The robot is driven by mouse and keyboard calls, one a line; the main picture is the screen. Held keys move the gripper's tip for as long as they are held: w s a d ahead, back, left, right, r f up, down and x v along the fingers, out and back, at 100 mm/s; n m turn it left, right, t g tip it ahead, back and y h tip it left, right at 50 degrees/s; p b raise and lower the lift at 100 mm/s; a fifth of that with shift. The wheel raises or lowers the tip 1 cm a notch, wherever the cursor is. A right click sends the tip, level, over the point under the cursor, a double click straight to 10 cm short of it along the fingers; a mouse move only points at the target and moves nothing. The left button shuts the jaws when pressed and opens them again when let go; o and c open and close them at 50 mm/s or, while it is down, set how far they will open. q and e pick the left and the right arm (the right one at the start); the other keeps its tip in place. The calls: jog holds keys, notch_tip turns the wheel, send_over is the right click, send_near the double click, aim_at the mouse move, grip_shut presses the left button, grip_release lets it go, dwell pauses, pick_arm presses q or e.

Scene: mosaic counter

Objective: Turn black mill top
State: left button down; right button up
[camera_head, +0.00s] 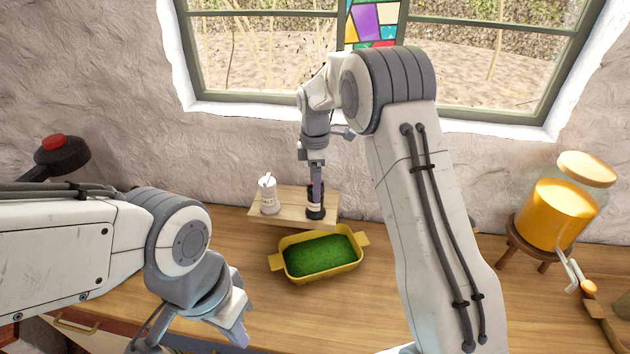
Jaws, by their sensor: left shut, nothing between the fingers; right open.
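The black mill (315,212) stands upright on a small wooden board (290,221) against the back wall. A pale label shows on its front. My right gripper (316,186) points straight down over the mill from above, its fingers open at the mill's top. The fingers hide most of the top, and I cannot tell whether they touch it. A white mill (268,198) stands on the same board, left of the black one. My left gripper (240,335) is shut and empty, low over the counter at the front left.
A yellow dish (292,272) filled with green stands in front of the board. A glass jar of yellow liquid (555,218) stands on a wooden stand at the right. A black item with a red knob (53,142) is at the far left. The counter (340,318) is clear in front of the dish.

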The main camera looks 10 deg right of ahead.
grip_shut()
jog(key=shift+m, duration=0.5)
jog(key=m, duration=0.5)
jog(key=shift+p, duration=0.3)
jog(key=m, duration=0.4)
jog(key=shift+w, duration=0.1)
jog(key=shift+m, duration=1.7)
